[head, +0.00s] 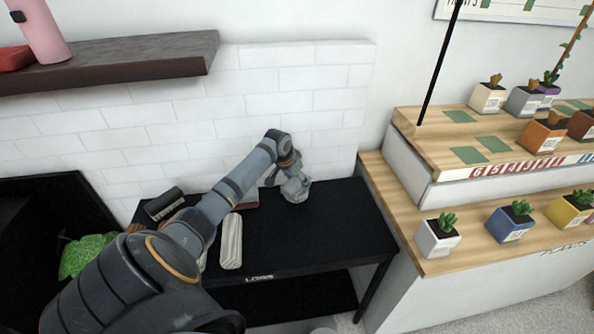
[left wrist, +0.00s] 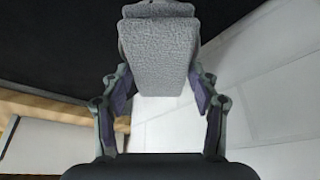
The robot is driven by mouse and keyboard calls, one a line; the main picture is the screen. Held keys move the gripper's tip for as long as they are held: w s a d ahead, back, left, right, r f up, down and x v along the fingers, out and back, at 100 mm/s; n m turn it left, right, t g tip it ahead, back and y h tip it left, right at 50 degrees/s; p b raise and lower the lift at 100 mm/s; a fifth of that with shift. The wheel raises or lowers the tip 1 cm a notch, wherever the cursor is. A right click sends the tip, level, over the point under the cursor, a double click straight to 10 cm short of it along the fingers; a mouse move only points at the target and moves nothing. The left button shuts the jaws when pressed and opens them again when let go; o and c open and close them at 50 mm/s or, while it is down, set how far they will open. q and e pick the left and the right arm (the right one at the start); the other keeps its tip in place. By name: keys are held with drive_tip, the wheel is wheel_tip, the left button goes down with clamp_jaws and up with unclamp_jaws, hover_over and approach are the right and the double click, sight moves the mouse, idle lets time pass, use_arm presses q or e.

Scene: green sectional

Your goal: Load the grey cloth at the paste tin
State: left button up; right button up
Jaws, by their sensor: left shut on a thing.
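My left gripper (head: 286,178) reaches over the far right part of the black table (head: 310,233). It is shut on the grey cloth (left wrist: 160,48), a thick textured pad between its two fingers in the left wrist view. In the head view the cloth (head: 297,189) shows as a small pale grey shape at the fingertips, close to the tabletop. I cannot tell whether it touches anything there. I cannot make out the paste tin in either view; the cloth or gripper may hide it. My right gripper is not in view.
A pale folded cloth (head: 231,242) and a dark brush-like block (head: 163,203) lie on the table near my left arm. A brick wall (head: 300,75) stands behind. A wooden stepped stand (head: 405,225) with several potted plants borders the right. The table's right front is clear.

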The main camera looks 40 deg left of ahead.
use_arm(q)
drive_tip(key=shift+s+f+p, duration=0.1)
drive_tip(key=shift+p, duration=0.2)
idle(1.1)
wheel_tip(320, 180, up, 7)
drive_tip(key=p, duration=0.8)
drive_tip(key=shift+p, duration=0.35)
